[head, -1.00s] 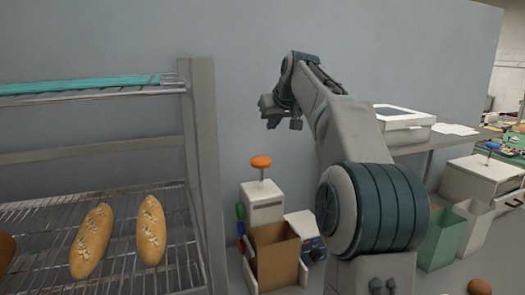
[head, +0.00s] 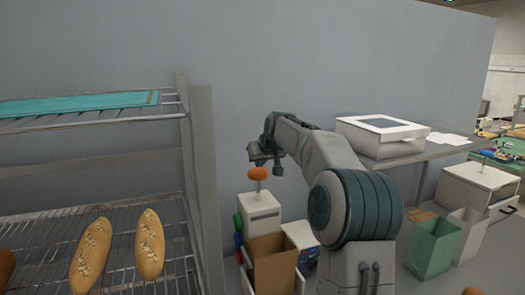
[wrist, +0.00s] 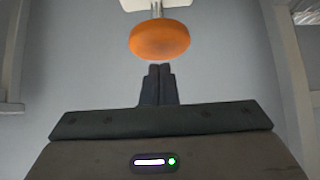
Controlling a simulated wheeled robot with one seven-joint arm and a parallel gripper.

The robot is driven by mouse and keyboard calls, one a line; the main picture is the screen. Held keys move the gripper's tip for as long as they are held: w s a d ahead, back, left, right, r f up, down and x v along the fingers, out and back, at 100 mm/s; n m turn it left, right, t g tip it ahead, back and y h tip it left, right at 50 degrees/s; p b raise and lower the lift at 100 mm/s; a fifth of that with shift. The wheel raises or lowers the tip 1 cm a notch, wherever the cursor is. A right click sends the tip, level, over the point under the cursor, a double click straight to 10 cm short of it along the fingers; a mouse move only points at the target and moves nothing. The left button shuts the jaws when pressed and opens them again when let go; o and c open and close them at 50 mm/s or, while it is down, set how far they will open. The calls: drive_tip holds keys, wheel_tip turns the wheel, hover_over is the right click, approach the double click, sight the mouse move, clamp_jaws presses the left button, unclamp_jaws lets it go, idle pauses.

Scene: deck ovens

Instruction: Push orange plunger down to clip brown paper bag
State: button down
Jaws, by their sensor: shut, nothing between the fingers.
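The orange plunger (head: 257,174) is a rounded knob on a thin rod above a white box-shaped clipper (head: 259,211). It also shows in the wrist view (wrist: 160,40), large and close past my fingertips. The brown paper bag (head: 273,262) stands open-topped just in front of the clipper. My gripper (head: 265,165) is beside and slightly above the plunger in the head view. In the wrist view my gripper's fingers (wrist: 158,72) are together, empty, and pointing at the knob. A small gap shows between fingertips and knob there.
A wire rack (head: 200,150) with bread loaves (head: 149,244) stands at the left. A white box (head: 382,135) sits on a shelf at the right. A grey wall is behind the clipper.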

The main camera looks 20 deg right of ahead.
sight(258, 189)
drive_tip(key=shift+w+f, duration=0.1)
drive_tip(key=shift+f, duration=0.4)
drive_tip(key=shift+f, duration=0.1)
wheel_tip(258, 189, down, 7)
drive_tip(key=b, duration=0.5)
drive_tip(key=shift+r, duration=0.2)
drive_tip(key=shift+f, duration=0.1)
